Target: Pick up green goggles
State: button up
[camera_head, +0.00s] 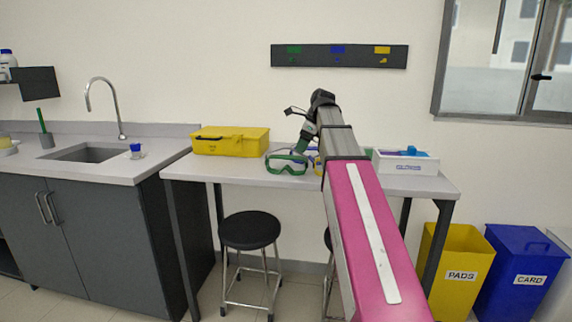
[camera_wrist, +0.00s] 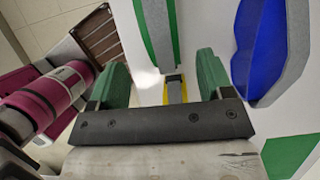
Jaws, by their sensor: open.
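The green goggles (camera_head: 287,164) rest on the table near its front edge, left of my arm. Their green frame and clear lens show in the head view. My gripper (camera_head: 304,143), with green fingers, is just above and behind them, partly hidden by my arm. In the wrist view my gripper (camera_wrist: 162,76) is open, with nothing held between its fingers. A green-edged grey piece (camera_wrist: 157,32) lies ahead of the fingers; I cannot tell for sure that it is the goggles.
A blue and grey piece (camera_wrist: 262,45) lies right of the fingers in the wrist view. A yellow case (camera_head: 230,142) stands left on the table (camera_head: 235,174), and a white box (camera_head: 405,162) stands right. A wall rack (camera_head: 340,56) hangs above. Stools stand below.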

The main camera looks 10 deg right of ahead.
aim_at(296, 157)
jog(key=shift+x, duration=3.4)
jog(key=shift+w, duration=0.1)
jog(key=c, duration=1)
